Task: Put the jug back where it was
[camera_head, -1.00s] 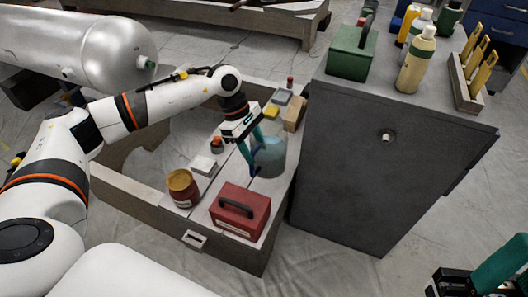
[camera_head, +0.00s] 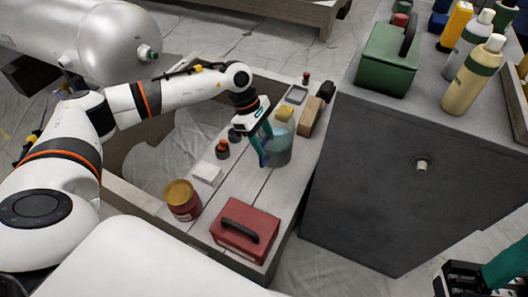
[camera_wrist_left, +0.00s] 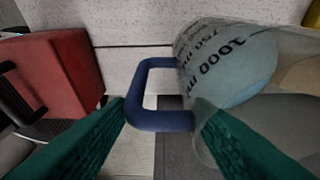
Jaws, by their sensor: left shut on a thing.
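The jug (camera_head: 279,148) is clear with a blue handle, upright at the right side of the low wooden bench, in front of a yellow block. I cannot tell whether its base touches the planks. My left gripper (camera_head: 263,148) is shut on its handle from the left. The left wrist view shows the blue handle (camera_wrist_left: 147,95) between my green fingers (camera_wrist_left: 163,118), and black markings reading 1000 on the jug wall (camera_wrist_left: 225,60). Part of my right gripper (camera_head: 480,277) shows at the lower right corner; its fingertips are cut off.
On the bench stand a red toolbox (camera_head: 245,230), a red-brown can (camera_head: 182,200), a white block (camera_head: 208,173), a yellow block (camera_head: 285,114) and a wooden block (camera_head: 311,116). A tall grey cabinet (camera_head: 385,170) with a green box (camera_head: 388,60) and bottles stands close right.

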